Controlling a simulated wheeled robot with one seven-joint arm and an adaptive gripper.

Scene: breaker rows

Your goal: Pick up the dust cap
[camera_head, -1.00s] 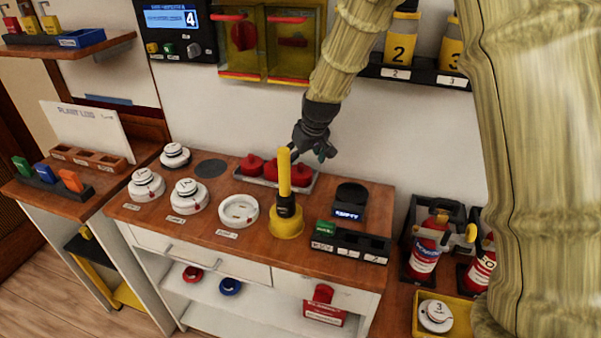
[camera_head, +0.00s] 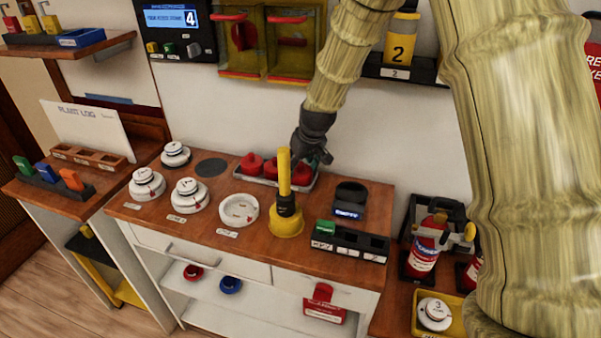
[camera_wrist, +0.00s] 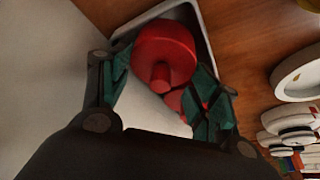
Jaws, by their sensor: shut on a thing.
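Red dust caps (camera_head: 250,164) sit in a pale tray (camera_head: 240,177) at the back of the wooden bench top. My gripper (camera_head: 313,157) is at the tray's right end, low over the rightmost red cap (camera_head: 301,173). In the wrist view a round red cap with a knob (camera_wrist: 165,55) lies between the green-padded fingers of my gripper (camera_wrist: 165,75), which are shut on it. The cap is still at the tray, and I cannot tell whether it is clear of the tray floor. More red shows behind it, partly hidden by a finger.
A yellow cup-shaped tool with an upright handle (camera_head: 286,222) stands just in front of the tray. A white ring base (camera_head: 239,210) and white detectors (camera_head: 187,196) are to the left. A black stand (camera_head: 350,197) and a dark slotted holder (camera_head: 350,243) are to the right.

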